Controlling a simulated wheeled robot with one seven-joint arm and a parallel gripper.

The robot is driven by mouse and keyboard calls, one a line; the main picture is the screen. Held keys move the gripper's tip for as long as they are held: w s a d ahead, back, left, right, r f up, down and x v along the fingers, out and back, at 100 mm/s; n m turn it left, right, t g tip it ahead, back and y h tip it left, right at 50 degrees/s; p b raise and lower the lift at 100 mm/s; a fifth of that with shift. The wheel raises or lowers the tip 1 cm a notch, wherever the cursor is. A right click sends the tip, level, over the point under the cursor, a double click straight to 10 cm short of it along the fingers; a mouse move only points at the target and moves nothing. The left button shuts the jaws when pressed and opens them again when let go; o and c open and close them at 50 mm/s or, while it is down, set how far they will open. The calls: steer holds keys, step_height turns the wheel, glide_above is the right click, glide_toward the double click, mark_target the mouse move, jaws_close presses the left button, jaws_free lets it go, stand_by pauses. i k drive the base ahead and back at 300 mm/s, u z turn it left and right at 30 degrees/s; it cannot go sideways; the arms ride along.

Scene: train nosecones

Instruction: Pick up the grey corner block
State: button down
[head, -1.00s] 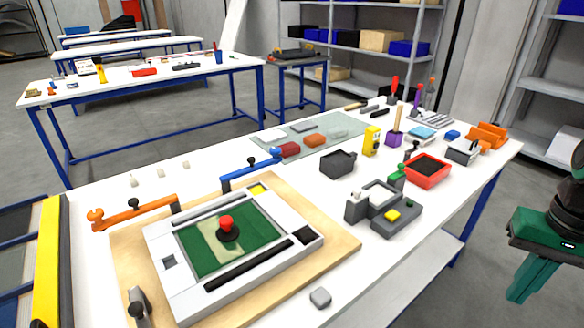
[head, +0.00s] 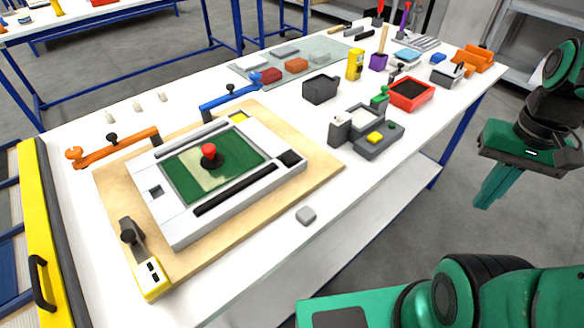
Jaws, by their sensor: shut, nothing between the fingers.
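The grey corner block (head: 306,215) is a small rounded grey piece. It lies alone on the white table top near the front edge, just off the wooden board. My gripper (head: 485,203) is at the right, beyond the table's front edge and well apart from the block. Its green fingers point down, together and empty. Nothing hides the block.
A wooden board (head: 325,172) bears a white frame with a green panel and red knob. Orange and blue clamp arms stand behind it, a yellow-ended clamp in front. A grey fixture (head: 375,145) and red tray (head: 410,107) stand to the right. Bare table surrounds the block.

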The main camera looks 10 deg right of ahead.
mark_target(305, 217)
steer(key=u, duration=0.5)
steer(key=k, duration=1.35)
steer(key=u, duration=0.05)
